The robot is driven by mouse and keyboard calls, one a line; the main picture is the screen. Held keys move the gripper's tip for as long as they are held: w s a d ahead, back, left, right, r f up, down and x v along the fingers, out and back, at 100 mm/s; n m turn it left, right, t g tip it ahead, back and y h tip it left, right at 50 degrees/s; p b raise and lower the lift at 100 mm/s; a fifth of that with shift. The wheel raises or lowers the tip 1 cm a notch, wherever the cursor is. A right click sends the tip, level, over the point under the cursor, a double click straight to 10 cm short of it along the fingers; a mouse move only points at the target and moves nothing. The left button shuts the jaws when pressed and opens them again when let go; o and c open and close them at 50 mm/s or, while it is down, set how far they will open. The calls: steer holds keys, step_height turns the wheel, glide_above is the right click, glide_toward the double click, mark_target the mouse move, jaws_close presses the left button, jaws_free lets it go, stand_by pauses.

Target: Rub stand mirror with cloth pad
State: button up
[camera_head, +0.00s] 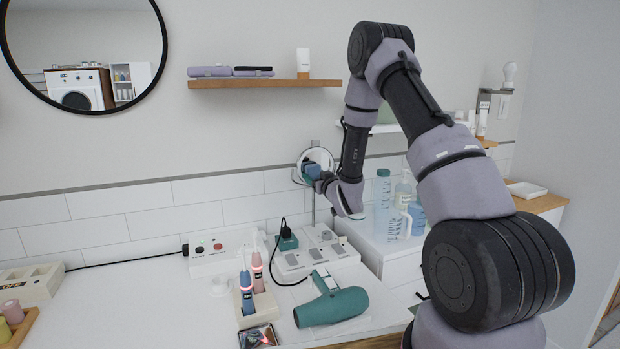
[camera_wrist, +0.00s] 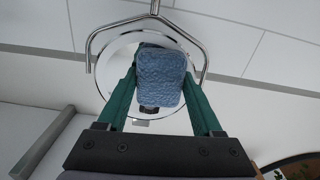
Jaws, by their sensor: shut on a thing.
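The round stand mirror (camera_head: 303,160) stands at the back of the counter near the tiled wall, on a thin chrome stem. In the wrist view its disc (camera_wrist: 116,62) sits inside a forked chrome frame. My gripper (camera_wrist: 160,84) has green fingers and is shut on the blue quilted cloth pad (camera_wrist: 160,70). The pad is in front of the mirror face and hides its middle. The pad also shows as a small blue patch in the head view (camera_head: 311,169). I cannot tell whether the pad touches the glass.
A teal hair dryer (camera_head: 335,303), a holder with two upright devices (camera_head: 254,300) and a power strip (camera_head: 310,255) with a black cable are on the counter below. A wooden shelf (camera_head: 255,84) is on the wall at upper left. Bottles (camera_head: 403,190) stand right of my forearm.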

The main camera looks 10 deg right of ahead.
steer(key=shift+w+d, duration=0.15)
steer(key=shift+d, duration=0.6)
steer(key=shift+w, duration=0.15)
steer(key=shift+s+a+r, duration=0.1)
steer(key=shift+s+a, duration=0.1)
steer(key=shift+a, duration=0.85)
steer(key=shift+s+a+r, duration=0.1)
steer(key=shift+s+a, duration=0.05)
steer(key=shift+a, duration=0.85)
steer(key=shift+s+d+f, duration=0.1)
steer(key=shift+s+d, duration=0.15)
steer(key=shift+s, duration=0.7)
steer(key=shift+s+d, duration=0.2)
steer(key=shift+s, duration=0.8)
steer(key=shift+s+d+f, duration=0.1)
steer(key=shift+s+d, duration=0.15)
steer(key=shift+s, duration=0.7)
steer(key=shift+s, duration=0.15)
steer(key=shift+s+d, duration=0.15)
steer(key=shift+s, duration=0.55)
steer(key=shift+s+d, duration=0.15)
steer(key=shift+s, duration=0.5)
